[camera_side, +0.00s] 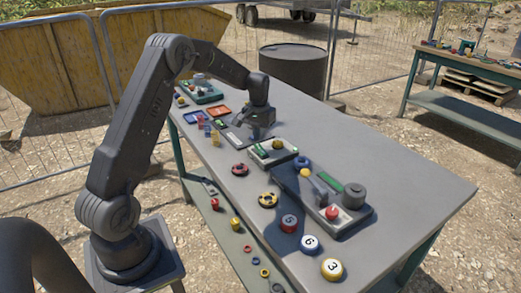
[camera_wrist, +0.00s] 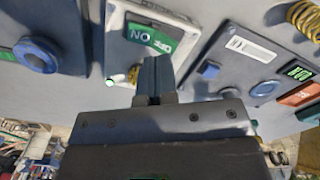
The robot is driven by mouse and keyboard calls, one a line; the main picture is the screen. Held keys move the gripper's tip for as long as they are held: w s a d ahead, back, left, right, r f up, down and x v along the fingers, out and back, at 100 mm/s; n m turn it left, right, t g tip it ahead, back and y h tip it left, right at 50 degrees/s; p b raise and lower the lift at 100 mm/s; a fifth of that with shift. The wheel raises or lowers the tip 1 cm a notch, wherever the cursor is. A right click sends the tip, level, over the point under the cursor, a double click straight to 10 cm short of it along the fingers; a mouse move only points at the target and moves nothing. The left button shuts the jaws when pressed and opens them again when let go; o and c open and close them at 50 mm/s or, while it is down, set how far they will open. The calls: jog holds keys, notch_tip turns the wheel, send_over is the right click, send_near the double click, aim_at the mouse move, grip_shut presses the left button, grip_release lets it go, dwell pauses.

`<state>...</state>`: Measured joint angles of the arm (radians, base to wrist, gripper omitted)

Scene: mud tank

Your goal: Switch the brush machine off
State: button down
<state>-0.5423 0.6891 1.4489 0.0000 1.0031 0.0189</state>
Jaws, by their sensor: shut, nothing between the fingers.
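My gripper (camera_side: 256,134) is shut and empty, pointing down over the middle of the table; its closed fingers (camera_wrist: 155,72) also show in the wrist view. They are in front of the near edge of a pale-rimmed switch box (camera_wrist: 184,18). I cannot tell touching from apart, or which unit is the brush machine.
A larger panel (camera_side: 345,225) with a grey cylinder and red button stands nearer the camera. A labelled panel (camera_wrist: 225,60) lies on the box's other side. Numbered discs (camera_side: 310,243) and rings line the table's left edge. The right of the table (camera_side: 420,190) is clear.

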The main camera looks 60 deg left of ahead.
aim_at(259, 147)
jog(key=shift+f, duration=1.65)
dwell(0.6)
jog(key=shift+r, duration=3.55)
jog(key=shift+d+r, duration=0.1)
jog(key=s+d+r+m+t, duration=0.1)
jog(key=s+d+r+m, duration=0.1)
jog(key=s+d+r, duration=0.45)
jog(key=s+d+r+m+t, duration=0.15)
jog(key=s+d+r, duration=0.25)
jog(key=d+r, duration=0.5)
jog(key=s+d+f+m+t, duration=0.2)
jog(key=s+d+f+t, duration=0.1)
jog(key=s+d, duration=0.8)
jog(key=s, duration=0.4)
jog(key=shift+s+d, duration=0.2)
